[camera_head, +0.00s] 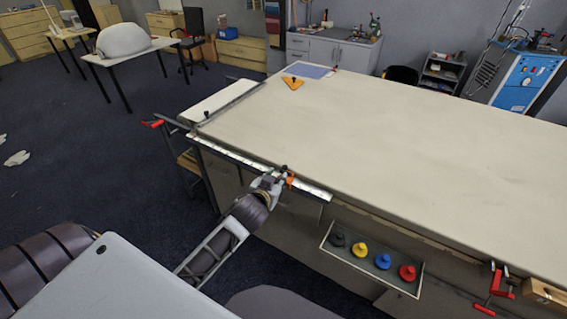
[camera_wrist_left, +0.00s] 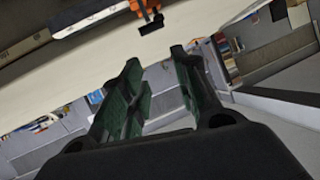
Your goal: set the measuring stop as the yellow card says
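The measuring stop (camera_head: 290,181) is a small orange piece with a black knob, on the pale metal rail (camera_head: 315,192) along the table's near edge. In the left wrist view the orange stop (camera_wrist_left: 150,10) is at the top, just beyond my fingertips. My left gripper (camera_head: 280,178) is beside the stop in the head view. Its two green-padded fingers (camera_wrist_left: 155,58) are apart, with nothing between them. The rail also shows in the wrist view (camera_wrist_left: 90,19), with marks too small to read. I cannot make out a yellow card. My right gripper is out of view.
A tray (camera_head: 332,251) of black, yellow, blue and red knobbed pieces hangs at the table's front. Red clamps (camera_head: 495,285) and a wooden box (camera_head: 545,292) are at right. An orange triangle (camera_head: 292,83) and blue sheet (camera_head: 308,70) lie at the far end. The tabletop middle is clear.

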